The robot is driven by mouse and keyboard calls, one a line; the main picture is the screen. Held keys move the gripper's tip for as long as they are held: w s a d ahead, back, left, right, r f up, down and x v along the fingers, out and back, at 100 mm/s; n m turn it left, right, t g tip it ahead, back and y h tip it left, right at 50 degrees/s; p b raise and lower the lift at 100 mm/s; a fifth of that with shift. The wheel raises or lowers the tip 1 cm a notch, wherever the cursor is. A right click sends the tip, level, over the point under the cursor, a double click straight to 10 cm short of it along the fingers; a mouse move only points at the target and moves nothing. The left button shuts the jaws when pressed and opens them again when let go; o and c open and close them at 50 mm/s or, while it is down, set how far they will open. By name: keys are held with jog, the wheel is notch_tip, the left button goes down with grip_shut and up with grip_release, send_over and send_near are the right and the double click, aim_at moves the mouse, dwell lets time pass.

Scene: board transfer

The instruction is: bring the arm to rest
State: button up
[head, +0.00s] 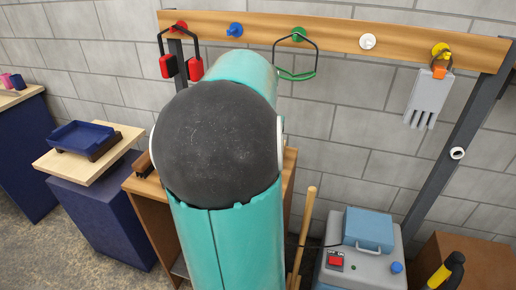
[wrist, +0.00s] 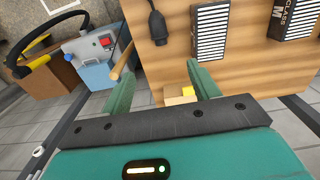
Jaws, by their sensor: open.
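My teal arm (head: 225,225) with its dark grey round joint (head: 220,140) fills the middle of the head view. It rises in front of the wooden pegboard rail. My gripper (wrist: 162,82) shows in the wrist view, its two green fingers wide apart with nothing held between them. The gripper is hidden in the head view.
The wall rail (head: 335,32) bears coloured pegs, red ear defenders (head: 195,68), a green-banded item (head: 297,75) and a grey glove (head: 429,97). A grey machine (head: 360,265) stands lower right, a blue tray (head: 82,136) left. Black labelled boxes (wrist: 211,32) lie on the wooden surface.

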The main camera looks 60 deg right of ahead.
dwell(0.3)
jog(key=w+a+r+n+t, duration=0.1)
jog(key=w+a+n, duration=0.3)
jog(key=a, duration=0.6)
jog(key=w+a+r+n+t, duration=0.1)
jog(key=w+a+n+t, duration=0.15)
jog(key=a, duration=0.75)
jog(key=w+a+r+n, duration=0.1)
jog(key=w+a+n, duration=0.3)
jog(key=a, duration=0.5)
jog(key=s+a+n+t, duration=0.2)
jog(key=a+n, duration=0.3)
jog(key=a, duration=0.8)
jog(key=shift+s+f+n, duration=0.35)
jog(key=shift+s+f, duration=0.05)
jog(key=shift+s, duration=0.2)
jog(key=c, duration=0.5)
jog(key=shift+c, duration=0.2)
jog(key=shift+s+d, duration=0.1)
